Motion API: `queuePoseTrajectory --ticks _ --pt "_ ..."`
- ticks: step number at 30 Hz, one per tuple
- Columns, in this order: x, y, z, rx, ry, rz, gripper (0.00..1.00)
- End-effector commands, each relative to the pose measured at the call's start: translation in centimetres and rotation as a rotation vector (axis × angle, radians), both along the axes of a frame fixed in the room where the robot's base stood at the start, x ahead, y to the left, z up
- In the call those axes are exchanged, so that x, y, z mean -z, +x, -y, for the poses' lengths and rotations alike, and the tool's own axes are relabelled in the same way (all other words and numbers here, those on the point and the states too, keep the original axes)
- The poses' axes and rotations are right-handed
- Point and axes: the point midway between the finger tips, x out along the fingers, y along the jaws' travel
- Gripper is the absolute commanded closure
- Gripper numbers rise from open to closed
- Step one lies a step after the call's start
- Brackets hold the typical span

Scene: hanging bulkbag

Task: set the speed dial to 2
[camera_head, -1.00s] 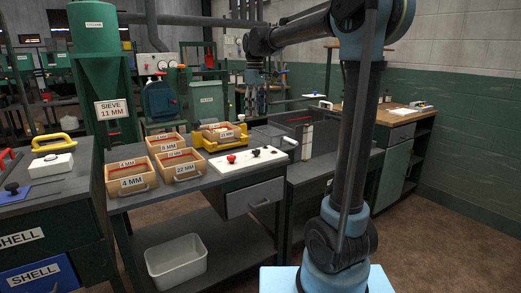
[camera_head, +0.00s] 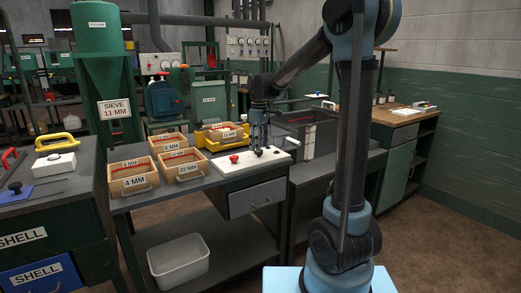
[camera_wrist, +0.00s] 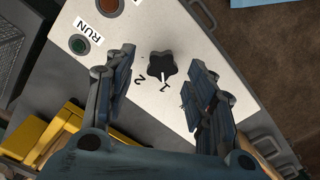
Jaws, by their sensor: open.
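The speed dial (camera_wrist: 161,64) is a dark, lobed knob on a white panel (camera_wrist: 215,75). In the wrist view its white pointer line points at the mark 1. The mark 2 (camera_wrist: 140,79) is printed to the left of the 1. My gripper (camera_wrist: 164,58) is open, with one finger on each side of the dial in the picture and visible gaps to it. I cannot tell how high the fingertips are above the panel. In the head view my gripper (camera_head: 260,147) is over the white panel (camera_head: 240,166) and partly hides it.
The panel also carries a green button (camera_wrist: 79,44) marked RUN and a red knob (camera_wrist: 108,5). A yellow frame (camera_head: 215,145) holds a wooden sieve box just left of my gripper. Several labelled sieve boxes (camera_head: 132,180) stand further left on the bench.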

Motion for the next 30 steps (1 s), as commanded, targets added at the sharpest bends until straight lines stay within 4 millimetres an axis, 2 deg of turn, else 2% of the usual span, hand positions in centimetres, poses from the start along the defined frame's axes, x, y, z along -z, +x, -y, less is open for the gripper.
queuePoseTrajectory --ticks 6,16,17,21,23,25,26,30 --pt "1.8 0.0 0.0 0.0 0.0 0.0 0.5" --pt "2.1 0.0 0.0 0.0 0.0 0.0 0.5" --pt "2.0 0.0 0.0 0.0 0.0 0.0 0.52" --pt "2.0 0.0 0.0 0.0 0.0 0.0 0.84" --pt "2.0 0.0 0.0 0.0 0.0 0.001 0.94" --pt "2.0 0.1 0.0 0.0 0.0 0.001 0.94" --pt "2.0 0.1 1.1 0.007 -0.001 0.002 0.94" --pt "2.0 0.2 0.5 0.011 -0.002 0.002 0.94"
